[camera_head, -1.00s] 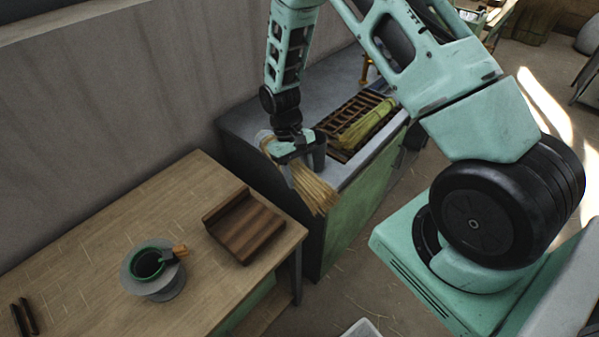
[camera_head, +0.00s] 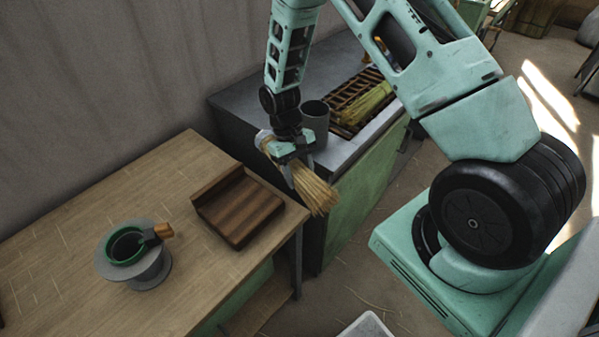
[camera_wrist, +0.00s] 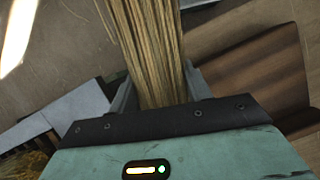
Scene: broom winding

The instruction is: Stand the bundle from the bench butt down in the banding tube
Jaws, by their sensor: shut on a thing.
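My gripper (camera_head: 291,150) is shut on a straw bundle (camera_head: 314,190) above the gap between the wooden bench and the grey counter. The bundle hangs tilted, its narrow end upper left and its loose, spread end lower right. In the wrist view the bundle (camera_wrist: 150,50) runs up between the fingers, whose tips are largely hidden. A grey open-topped tube (camera_head: 316,124) stands upright on the counter, just behind and right of my gripper and partly hidden by it; I take it for the banding tube. The bench (camera_head: 75,245) is at the left.
A brown wooden cradle (camera_head: 238,212) sits near the bench's right end. A grey spool (camera_head: 150,275) with a green-rimmed black centre and wooden-handled tool stands left of it. Another straw bundle (camera_head: 368,102) lies on a slatted rack on the counter (camera_head: 240,99). A pale tray is on the floor.

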